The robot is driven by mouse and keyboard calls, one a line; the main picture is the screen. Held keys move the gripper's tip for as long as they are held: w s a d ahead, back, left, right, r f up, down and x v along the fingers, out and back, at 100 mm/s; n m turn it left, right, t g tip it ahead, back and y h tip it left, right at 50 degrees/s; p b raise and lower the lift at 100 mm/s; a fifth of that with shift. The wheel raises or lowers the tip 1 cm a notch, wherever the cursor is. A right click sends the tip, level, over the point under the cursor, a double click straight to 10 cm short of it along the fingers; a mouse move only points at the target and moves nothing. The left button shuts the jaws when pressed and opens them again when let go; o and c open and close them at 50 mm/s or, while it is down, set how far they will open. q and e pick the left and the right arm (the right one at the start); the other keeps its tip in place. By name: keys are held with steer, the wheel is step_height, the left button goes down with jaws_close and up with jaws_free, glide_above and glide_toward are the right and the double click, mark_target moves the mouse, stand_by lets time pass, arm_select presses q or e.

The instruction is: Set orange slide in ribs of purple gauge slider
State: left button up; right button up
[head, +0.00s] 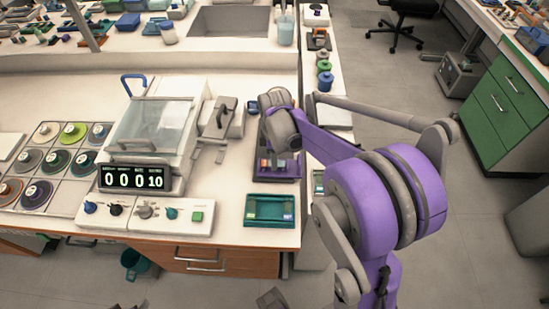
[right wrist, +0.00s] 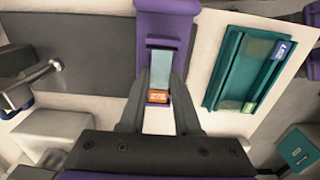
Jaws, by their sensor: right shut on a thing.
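The purple gauge slider (right wrist: 167,25) lies at the top middle of the right wrist view. In the head view the purple gauge slider (head: 290,172) is partly hidden under my right arm. The orange slide (right wrist: 158,97) has a pale glass body and an orange label at its near end. My right gripper (right wrist: 162,90) is shut on the slide near its label. The slide's far end overlaps the slider's recess; I cannot tell whether it touches the ribs. My left gripper is not in view.
A teal tray (head: 270,209) with slides in it sits at the bench's front edge, right of the slider in the right wrist view. The machine with a counter display (head: 140,178) stands left. A grey stage device (head: 222,118) is near my right arm.

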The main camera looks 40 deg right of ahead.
steer(key=shift+f, duration=0.1)
steer(key=o, duration=0.9)
step_height(320, 180, up, 11)
steer(key=shift+f+p, duration=0.1)
steer(key=shift+p, duration=0.45)
